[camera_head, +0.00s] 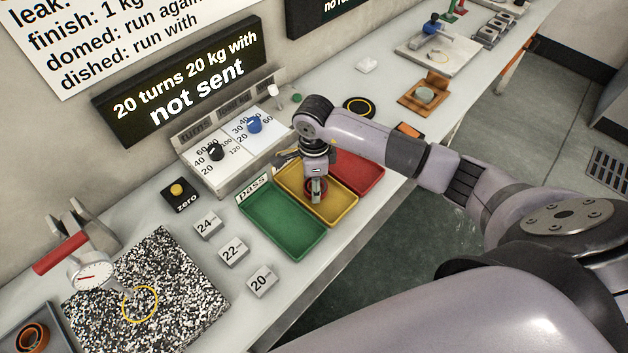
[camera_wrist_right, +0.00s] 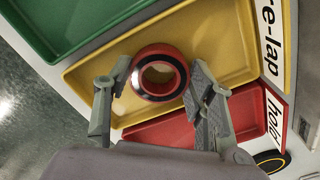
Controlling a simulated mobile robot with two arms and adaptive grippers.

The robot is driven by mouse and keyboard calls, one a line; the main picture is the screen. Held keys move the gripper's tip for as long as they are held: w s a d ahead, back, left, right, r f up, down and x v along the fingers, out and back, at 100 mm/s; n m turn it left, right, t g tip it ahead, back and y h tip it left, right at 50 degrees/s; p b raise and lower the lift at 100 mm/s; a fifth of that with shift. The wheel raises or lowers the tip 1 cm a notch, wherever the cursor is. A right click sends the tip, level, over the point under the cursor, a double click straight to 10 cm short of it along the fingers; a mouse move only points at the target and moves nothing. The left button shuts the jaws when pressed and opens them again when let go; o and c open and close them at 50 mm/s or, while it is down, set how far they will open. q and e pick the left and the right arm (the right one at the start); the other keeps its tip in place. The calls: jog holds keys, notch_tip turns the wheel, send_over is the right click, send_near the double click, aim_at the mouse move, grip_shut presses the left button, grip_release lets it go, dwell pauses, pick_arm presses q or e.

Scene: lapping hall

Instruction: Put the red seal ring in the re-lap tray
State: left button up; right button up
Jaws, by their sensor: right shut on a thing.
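The red seal ring (camera_wrist_right: 161,52) shows in the right wrist view between the two fingers of my right gripper (camera_wrist_right: 157,84), with its dark face and hole toward the camera. The gripper is shut on it. The re-lap tray (camera_wrist_right: 216,38) is yellow, labelled "re-lap", and lies behind the ring. In the head view my right gripper (camera_head: 317,190) points down over the middle of the yellow tray (camera_head: 339,208), and a little of the ring's red shows at the fingers. I cannot tell whether the ring touches the tray floor. My left gripper is not in view.
The green pass tray (camera_head: 284,226) and the red hold tray (camera_head: 362,172) stand on either side of the yellow one. Weight blocks (camera_head: 233,251), a speckled plate (camera_head: 190,300) with a dial gauge (camera_head: 92,270), and a switch panel (camera_head: 235,145) are around. An orange fixture (camera_head: 424,95) stands farther back.

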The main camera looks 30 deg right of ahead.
jog(key=shift+f, duration=0.1)
jog(key=shift+f, duration=0.15)
jog(key=o, duration=0.9)
jog(key=shift+r, duration=0.25)
jog(key=shift+w+r, duration=0.1)
jog(key=shift+r, duration=0.2)
notch_tip(320, 180, up, 11)
jog(key=b, duration=0.2)
jog(key=shift+r+b, duration=0.2)
jog(key=shift+b, duration=0.2)
